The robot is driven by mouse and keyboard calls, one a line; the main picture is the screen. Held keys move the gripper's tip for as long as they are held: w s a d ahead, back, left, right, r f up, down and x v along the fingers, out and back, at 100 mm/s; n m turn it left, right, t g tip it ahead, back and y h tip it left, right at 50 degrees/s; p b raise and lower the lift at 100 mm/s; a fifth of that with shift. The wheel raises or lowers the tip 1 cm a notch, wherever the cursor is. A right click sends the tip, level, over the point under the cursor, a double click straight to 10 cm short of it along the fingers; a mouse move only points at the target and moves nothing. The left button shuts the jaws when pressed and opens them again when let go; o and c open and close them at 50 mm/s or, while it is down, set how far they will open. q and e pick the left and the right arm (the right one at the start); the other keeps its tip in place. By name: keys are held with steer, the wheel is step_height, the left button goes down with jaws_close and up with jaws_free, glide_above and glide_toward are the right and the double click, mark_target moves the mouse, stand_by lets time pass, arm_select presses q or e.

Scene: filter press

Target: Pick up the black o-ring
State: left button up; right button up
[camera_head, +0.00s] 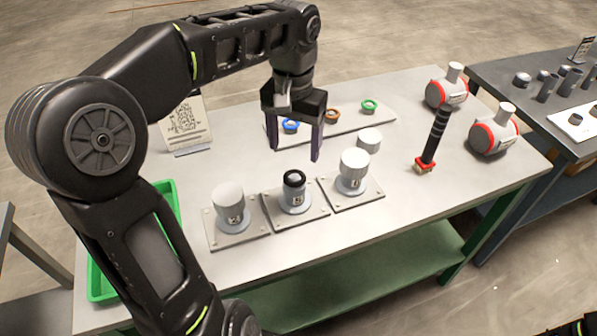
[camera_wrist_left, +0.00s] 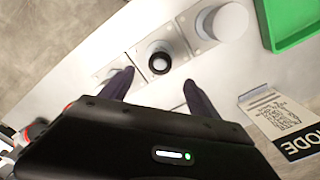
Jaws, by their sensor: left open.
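The black o-ring (camera_head: 294,177) sits on top of the middle cylinder fixture (camera_head: 295,199) on the table. In the left wrist view the o-ring (camera_wrist_left: 159,62) shows beyond the fingertips, between them in the picture. My left gripper (camera_head: 310,156) is open and empty, with fingers pointing down, above the table and behind the middle fixture. It is apart from the o-ring. In the left wrist view its two dark fingers (camera_wrist_left: 158,85) are spread apart. My right gripper is not clearly visible; only a dark part shows at the bottom right corner of the head view.
White-topped cylinders stand left (camera_head: 229,203) and right (camera_head: 353,170) of the middle fixture. A strip holds blue (camera_head: 290,126), brown (camera_head: 332,116) and green (camera_head: 369,106) rings.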

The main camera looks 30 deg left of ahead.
mark_target(294, 177)
arm_select(q)
steer(key=shift+w+f, duration=0.1)
steer(key=shift+f, duration=1.25)
steer(key=shift+f+p, duration=0.65)
steer(key=shift+f, duration=1.95)
steer(key=shift+c, duration=0.3)
steer(key=c, duration=1.3)
steer(key=shift+r, duration=0.1)
